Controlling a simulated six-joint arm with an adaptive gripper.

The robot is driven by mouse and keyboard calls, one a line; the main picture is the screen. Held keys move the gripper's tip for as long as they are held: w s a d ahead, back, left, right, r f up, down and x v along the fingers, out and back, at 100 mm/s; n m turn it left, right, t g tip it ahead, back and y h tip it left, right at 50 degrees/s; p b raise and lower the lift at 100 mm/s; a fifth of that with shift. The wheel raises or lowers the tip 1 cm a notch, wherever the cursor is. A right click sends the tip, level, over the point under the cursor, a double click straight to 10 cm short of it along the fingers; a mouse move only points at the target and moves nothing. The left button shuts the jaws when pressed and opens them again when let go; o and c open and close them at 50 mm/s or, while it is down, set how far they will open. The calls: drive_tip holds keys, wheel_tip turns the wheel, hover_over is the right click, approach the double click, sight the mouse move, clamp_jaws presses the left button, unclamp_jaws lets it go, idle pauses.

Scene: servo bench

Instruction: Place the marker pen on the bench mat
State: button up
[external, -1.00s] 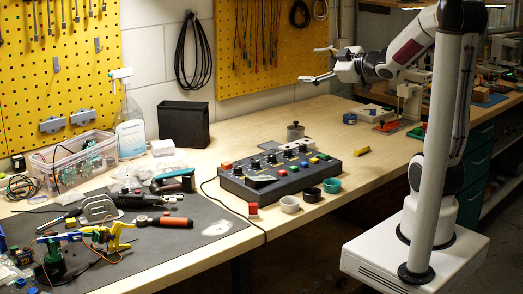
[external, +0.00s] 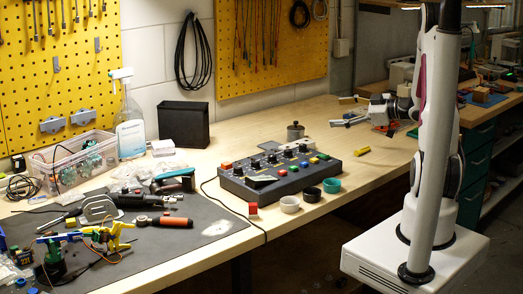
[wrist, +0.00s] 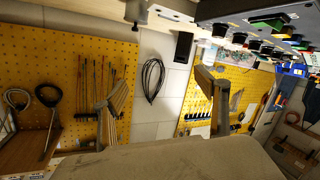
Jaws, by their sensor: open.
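I cannot make out a marker pen for certain. A small yellow piece (external: 361,150) lies on the wood right of the control box, too small to identify. The dark grey bench mat (external: 195,250) covers the bench's front left, with tools on it. My gripper (external: 338,112) is open and empty at the right part of the bench, near its back, fingers pointing left. It is far right of the mat. In the wrist view its two fingers (wrist: 163,88) stand wide apart with nothing between them.
A control box (external: 280,175) with knobs stands mid-bench, with three small cups (external: 311,195) along its front. A spray bottle (external: 130,125), a clear bin (external: 75,160) and a black box (external: 182,124) stand behind the mat. The mat's front right is mostly bare.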

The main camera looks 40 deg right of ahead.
sight(365, 149)
drive_tip(key=s+d+f+m, duration=0.2)
drive_tip(key=s+d+f, duration=0.1)
drive_tip(key=s+f, duration=0.1)
drive_tip(key=s+d+f+m+t+h, duration=0.1)
drive_tip(key=s+d+f+m, duration=0.1)
drive_tip(key=s+d+f, duration=0.2)
drive_tip(key=s+d+f+m+h, duration=0.1)
drive_tip(key=s+d+f+m, duration=0.1)
drive_tip(key=s+d+f, duration=0.2)
drive_tip(key=shift+s+d+f, duration=0.15)
drive_tip(key=shift+d+f, duration=0.05)
drive_tip(key=shift+f, duration=0.25)
drive_tip(key=shift+x, duration=1.35)
drive_tip(key=shift+r, duration=0.1)
drive_tip(key=shift+a+x, duration=0.25)
drive_tip(key=shift+x, duration=2.3)
